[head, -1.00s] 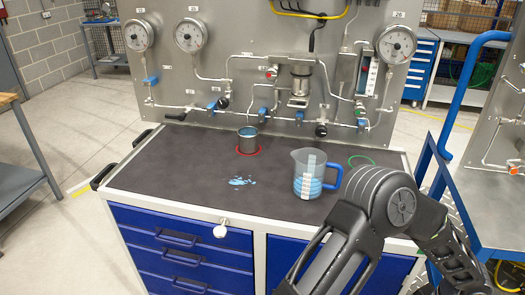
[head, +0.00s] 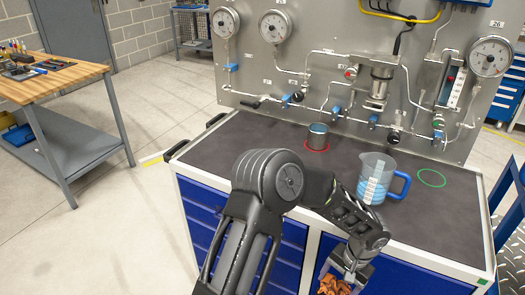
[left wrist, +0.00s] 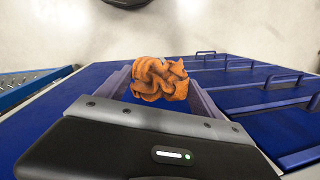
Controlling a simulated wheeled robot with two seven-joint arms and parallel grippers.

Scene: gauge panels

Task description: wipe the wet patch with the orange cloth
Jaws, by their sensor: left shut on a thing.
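The orange cloth (head: 333,287) is crumpled and shows at the bottom edge of the head view, in front of the bench's blue drawers. My left gripper (head: 341,271) is shut on it; the cloth (left wrist: 160,79) also shows bunched between the fingers in the left wrist view. The cloth is off the bench top, beyond its front edge. The wet patch is not visible now; my left arm covers that part of the dark bench top (head: 245,145). My right gripper is not in view.
A metal cup (head: 318,136) stands in a red ring. A clear jug (head: 376,178) of blue liquid with a blue handle stands right of it, near an empty green ring (head: 431,177). The gauge panel (head: 330,30) rises behind. A wooden workbench (head: 62,78) is at left.

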